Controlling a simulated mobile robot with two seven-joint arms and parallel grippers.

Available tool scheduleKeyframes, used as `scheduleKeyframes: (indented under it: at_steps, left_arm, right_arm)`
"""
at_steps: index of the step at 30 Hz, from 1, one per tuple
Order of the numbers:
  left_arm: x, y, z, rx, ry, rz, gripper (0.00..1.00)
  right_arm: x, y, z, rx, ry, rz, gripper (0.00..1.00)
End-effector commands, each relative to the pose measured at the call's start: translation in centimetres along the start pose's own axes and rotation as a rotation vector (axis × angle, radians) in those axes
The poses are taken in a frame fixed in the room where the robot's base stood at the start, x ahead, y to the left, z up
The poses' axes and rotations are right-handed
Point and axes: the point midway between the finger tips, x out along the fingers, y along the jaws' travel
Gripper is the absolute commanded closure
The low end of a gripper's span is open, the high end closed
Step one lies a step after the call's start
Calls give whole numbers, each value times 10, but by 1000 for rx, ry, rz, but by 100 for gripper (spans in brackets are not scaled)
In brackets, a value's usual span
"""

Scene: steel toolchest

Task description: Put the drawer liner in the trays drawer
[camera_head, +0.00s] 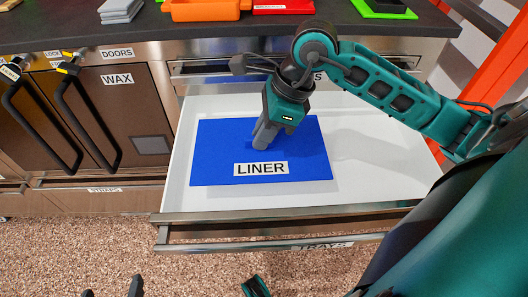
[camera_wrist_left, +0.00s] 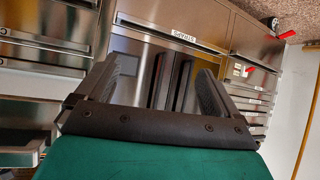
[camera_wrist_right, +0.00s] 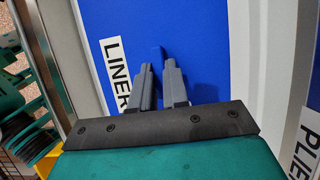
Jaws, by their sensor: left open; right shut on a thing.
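The drawer liner (camera_head: 225,150) is a flat blue sheet with a white LINER label. It lies within the outline of the open trays drawer (camera_head: 390,180), whose front carries a TRAYS label. I cannot tell whether it touches the drawer floor. My right gripper (camera_head: 262,140) points down over the liner's middle, shut on a small blue upright part of it. In the right wrist view, the right fingers (camera_wrist_right: 160,75) close at this part, with the liner (camera_wrist_right: 205,50) beneath. My left gripper (camera_head: 112,290) is open and empty, low in front of the chest. The left fingers also show in the left wrist view (camera_wrist_left: 156,85).
The drawer's white floor shows around the liner. Left of it are cabinet doors (camera_head: 118,120) with black handles, labelled WAX and DOORS. The dark worktop (camera_head: 210,32) above holds an orange tray (camera_head: 205,10), a red item (camera_head: 283,6) and grey plates (camera_head: 120,10).

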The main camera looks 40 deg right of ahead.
Motion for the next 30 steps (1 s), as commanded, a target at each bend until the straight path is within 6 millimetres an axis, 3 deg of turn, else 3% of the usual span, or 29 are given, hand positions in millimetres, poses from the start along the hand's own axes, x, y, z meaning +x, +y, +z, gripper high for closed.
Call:
scheduleKeyframes:
  at_steps: [8,15,26,27,30]
  left_arm:
    - [4,0,6,0,-2,0,5]
    - [8,1,11,-2,-5,3,5]
    - [10,2,4,-8,11,6,5]
    - [9,3,2,-8,11,7,5]
    - [9,3,1,-8,11,7,5]
  right_arm:
    - [22,0,-9,0,-1,0,100]
    - [53,0,-22,1,0,1,100]
    - [57,0,-23,-1,0,-2,100]
    - [56,0,-23,-1,1,-1,83]
    - [55,0,-23,-1,1,0,73]
